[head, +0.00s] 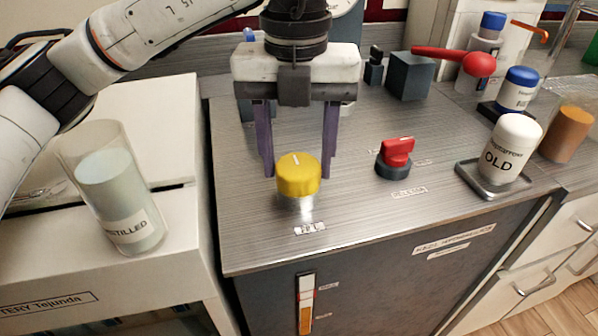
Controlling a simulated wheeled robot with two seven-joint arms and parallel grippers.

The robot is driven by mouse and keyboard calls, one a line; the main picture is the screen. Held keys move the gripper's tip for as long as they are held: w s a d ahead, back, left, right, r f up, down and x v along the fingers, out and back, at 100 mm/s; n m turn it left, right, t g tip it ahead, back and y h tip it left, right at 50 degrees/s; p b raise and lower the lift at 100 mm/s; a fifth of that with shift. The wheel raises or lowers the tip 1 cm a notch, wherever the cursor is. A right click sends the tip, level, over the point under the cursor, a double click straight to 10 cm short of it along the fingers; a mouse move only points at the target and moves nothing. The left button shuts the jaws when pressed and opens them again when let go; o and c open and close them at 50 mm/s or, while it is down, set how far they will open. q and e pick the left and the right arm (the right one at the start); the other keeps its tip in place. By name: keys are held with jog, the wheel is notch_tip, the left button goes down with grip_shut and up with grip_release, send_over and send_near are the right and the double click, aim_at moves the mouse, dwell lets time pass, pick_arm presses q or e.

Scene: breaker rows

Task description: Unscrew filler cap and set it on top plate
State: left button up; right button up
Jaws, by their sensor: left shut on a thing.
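The yellow filler cap (298,174) has a white mark on top and sits over a shiny neck (297,204) near the front left of the metal top plate (345,215). My left gripper (298,168) points down at it, with its two purple fingers on either side of the cap, shut on it. The cap appears upright and close above the neck; I cannot tell whether it is still threaded on. My right gripper is not in view.
A red knob (394,158) stands right of the cap. A white bottle marked OLD (510,150) stands on a small tray (492,186) at the right. A dark cube (409,76) and a red-handled thing (470,61) are behind. A clear cylinder of pale liquid (112,195) stands at the left.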

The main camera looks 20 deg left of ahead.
pick_arm(q)
jog(key=o, duration=0.6)
jog(key=shift+s+d+f, duration=0.25)
jog(key=shift+s, duration=0.35)
jog(key=o, duration=0.4)
jog(key=shift+s+d+r, duration=0.1)
jog(key=shift+s+r, duration=0.1)
jog(key=shift+s, duration=0.1)
jog(key=shift+w, duration=0.2)
jog(key=shift+m, duration=0.4)
jog(key=m, duration=0.2)
jog(key=shift+m, duration=0.3)
jog(key=m, duration=1)
jog(key=shift+m, duration=0.4)
jog(key=m, duration=0.4)
jog(key=shift+w+m, duration=0.1)
jog(key=shift+m, duration=0.2)
